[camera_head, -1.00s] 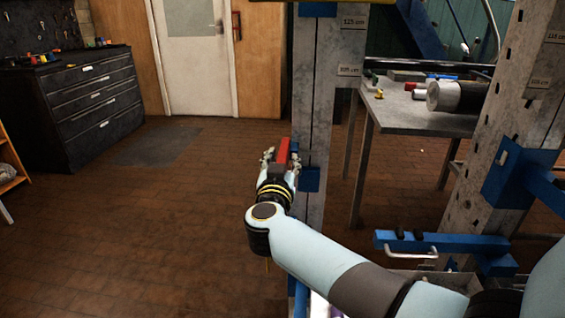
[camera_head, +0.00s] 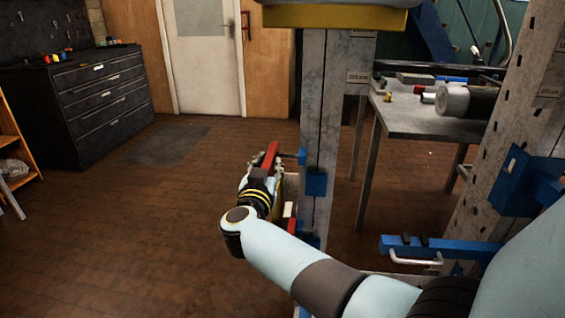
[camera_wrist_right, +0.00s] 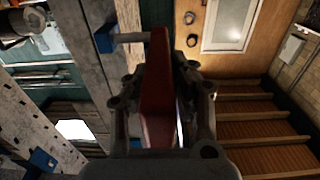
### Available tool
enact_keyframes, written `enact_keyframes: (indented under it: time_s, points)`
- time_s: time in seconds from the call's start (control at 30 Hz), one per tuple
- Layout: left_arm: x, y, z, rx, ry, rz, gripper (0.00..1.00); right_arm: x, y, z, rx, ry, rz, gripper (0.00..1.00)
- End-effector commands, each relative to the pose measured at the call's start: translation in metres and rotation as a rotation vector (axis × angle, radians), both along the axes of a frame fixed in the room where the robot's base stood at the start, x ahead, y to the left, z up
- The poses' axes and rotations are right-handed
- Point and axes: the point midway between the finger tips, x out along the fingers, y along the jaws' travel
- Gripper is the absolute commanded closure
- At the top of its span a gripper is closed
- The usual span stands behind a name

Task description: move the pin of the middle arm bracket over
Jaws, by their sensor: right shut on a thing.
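My right gripper (camera_head: 264,168) is shut on a red, plate-like piece (camera_head: 270,156) left of the grey perforated post (camera_head: 319,130). In the right wrist view the red piece (camera_wrist_right: 158,85) stands between the fingers (camera_wrist_right: 160,110). A grey rod (camera_wrist_right: 130,38) runs from it towards a blue part (camera_wrist_right: 104,38) on the post. In the head view a small blue part (camera_head: 301,157) shows at the post's edge, with a blue block (camera_head: 316,183) below it. I cannot tell whether the rod sits inside the blue part. My left gripper is not in view.
A blue bracket arm (camera_head: 440,246) with a pale handle (camera_head: 415,259) reaches out at lower right, from a second post (camera_head: 480,190). A grey table (camera_head: 420,120) with parts stands behind. A black drawer cabinet (camera_head: 100,90) is at left. The floor left of my gripper is clear.

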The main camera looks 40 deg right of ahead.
Motion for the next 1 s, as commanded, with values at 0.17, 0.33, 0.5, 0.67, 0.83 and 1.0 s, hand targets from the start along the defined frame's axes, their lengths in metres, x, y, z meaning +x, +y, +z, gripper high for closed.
enact_keyframes:
  time_s: [0.17, 0.33, 0.5, 0.67, 0.83, 1.0]
  points:
    - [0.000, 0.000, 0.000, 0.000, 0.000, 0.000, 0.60, 0.002, 0.003, -0.001, 0.002, 0.000, 0.008, 1.00]
    - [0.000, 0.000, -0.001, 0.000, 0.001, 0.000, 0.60, 0.003, 0.003, -0.001, 0.002, 0.000, 0.009, 0.71]
    - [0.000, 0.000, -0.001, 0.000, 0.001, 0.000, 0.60, 0.002, 0.003, -0.001, 0.001, 0.000, 0.007, 0.56]
    - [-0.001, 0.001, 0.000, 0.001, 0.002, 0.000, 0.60, 0.002, 0.002, 0.000, 0.001, -0.001, 0.006, 0.56]
    - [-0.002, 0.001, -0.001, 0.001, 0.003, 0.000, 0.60, -0.005, 0.012, -0.001, 0.002, 0.000, 0.007, 0.56]
    - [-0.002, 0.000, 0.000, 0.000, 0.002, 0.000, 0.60, -0.024, 0.036, -0.002, 0.005, 0.000, 0.007, 0.56]
